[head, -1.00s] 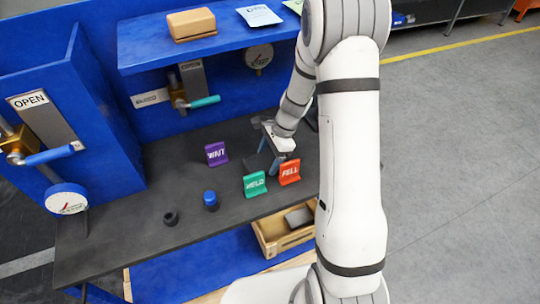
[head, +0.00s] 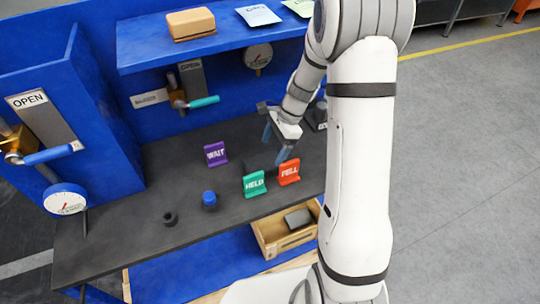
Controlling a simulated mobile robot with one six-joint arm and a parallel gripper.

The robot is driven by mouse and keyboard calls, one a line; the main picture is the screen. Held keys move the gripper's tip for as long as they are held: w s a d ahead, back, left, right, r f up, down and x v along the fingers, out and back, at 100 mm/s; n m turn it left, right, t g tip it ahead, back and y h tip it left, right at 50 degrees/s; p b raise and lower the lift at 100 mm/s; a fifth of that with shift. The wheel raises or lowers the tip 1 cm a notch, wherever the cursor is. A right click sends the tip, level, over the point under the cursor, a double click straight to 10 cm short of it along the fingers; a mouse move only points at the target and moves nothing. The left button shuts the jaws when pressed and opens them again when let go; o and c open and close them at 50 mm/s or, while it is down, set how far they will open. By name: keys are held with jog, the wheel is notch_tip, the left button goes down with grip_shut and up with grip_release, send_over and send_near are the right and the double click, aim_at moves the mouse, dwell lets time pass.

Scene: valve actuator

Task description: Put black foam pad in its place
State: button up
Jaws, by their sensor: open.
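My gripper (head: 275,143) is open and empty, its blue fingers spread above the dark bench, behind the orange sign. A dark, low block (head: 260,162) lies on the bench just below the fingers, behind the green sign. It looks like the black foam pad, but it is small and dark against the bench, and the green sign partly covers it. I cannot tell whether it lies in a marked spot or recess. The fingers appear clear of it.
Purple (head: 216,154), green (head: 254,185) and orange (head: 289,172) signs stand on the bench (head: 130,225). A blue-capped piece (head: 209,200) and a black ring (head: 170,218) stand at the front. A wooden crate (head: 270,250) below holds a grey block (head: 298,218). A blue shelf (head: 140,57) overhangs behind.

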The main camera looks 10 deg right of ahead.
jog(key=v, duration=0.6)
jog(key=s+r+n+t+h, duration=0.2)
jog(key=s+r+n, duration=0.4)
jog(key=s, duration=0.4)
jog(key=s+r+n+t+h, duration=0.1)
jog(key=s+r+n+h, duration=0.1)
jog(key=s+r+n, duration=0.4)
jog(key=s+a+n, duration=0.1)
jog(key=s+n, duration=0.2)
jog(key=s, duration=0.1)
jog(key=shift+s+t+b, duration=0.25)
jog(key=shift+t+b, duration=0.05)
jog(key=shift+t, duration=0.1)
jog(key=shift+o, duration=0.3)
jog(key=shift+s+d+r+n, duration=0.1)
jog(key=shift+s+d+n, duration=0.1)
jog(key=shift+s+n, duration=0.1)
jog(key=m+g+y+b, duration=0.3)
jog(key=m+g, duration=0.1)
jog(key=m, duration=1.1)
send_near(265, 161)
jog(key=shift+s+f, duration=0.15)
jog(key=shift+f, duration=0.35)
jog(key=shift+a+f+m, duration=0.15)
jog(key=shift+f+m, duration=0.15)
jog(key=shift+f, duration=0.2)
jog(key=p+x, duration=0.1)
jog(key=x, duration=0.6)
jog(key=shift+a+f, duration=0.1)
jog(key=shift+a, duration=0.05)
